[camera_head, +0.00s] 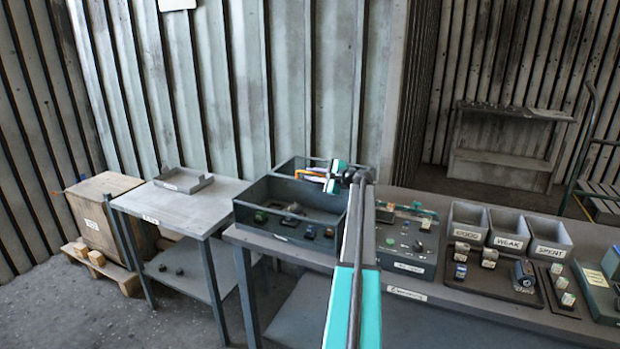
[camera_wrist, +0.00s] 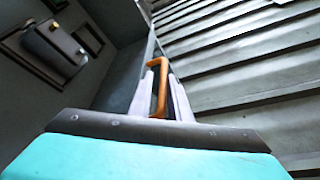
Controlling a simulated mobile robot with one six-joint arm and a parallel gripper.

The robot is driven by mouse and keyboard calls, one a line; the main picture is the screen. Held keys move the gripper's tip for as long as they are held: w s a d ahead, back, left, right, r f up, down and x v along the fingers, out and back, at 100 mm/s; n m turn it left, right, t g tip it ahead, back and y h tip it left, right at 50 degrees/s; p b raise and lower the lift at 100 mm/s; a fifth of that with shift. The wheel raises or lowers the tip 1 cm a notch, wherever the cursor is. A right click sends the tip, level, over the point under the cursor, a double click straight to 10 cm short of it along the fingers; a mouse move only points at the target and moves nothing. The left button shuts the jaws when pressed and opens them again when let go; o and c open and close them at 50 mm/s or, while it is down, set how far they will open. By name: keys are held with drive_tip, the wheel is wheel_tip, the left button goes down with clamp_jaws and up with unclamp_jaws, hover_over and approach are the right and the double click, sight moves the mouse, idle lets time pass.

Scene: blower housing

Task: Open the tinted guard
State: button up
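An orange handle (camera_head: 309,173) shows at the back of a dark, tinted box-like housing (camera_head: 262,231) on the bench. The guard's panel is hard to tell apart from the housing walls, and I cannot tell its angle. My gripper (camera_head: 329,180) is at the handle, its teal body just to the right. My arm hides the housing's right side.
Small parts lie inside the housing. To its right are a control panel (camera_head: 405,240) and bins marked GOOD, WEAK (camera_head: 509,243) and SPENT. A side table (camera_head: 170,208) with a shallow tray (camera_head: 184,180) stands left. A corrugated wall (camera_head: 300,80) is close behind.

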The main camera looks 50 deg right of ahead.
drive_tip(key=shift+s+r, duration=0.1)
drive_tip(key=b+v, duration=0.3)
drive_tip(key=v, duration=1)
drive_tip(key=shift+s, duration=0.3)
drive_tip(key=shift+a+r, duration=0.1)
drive_tip(key=shift+r, duration=0.1)
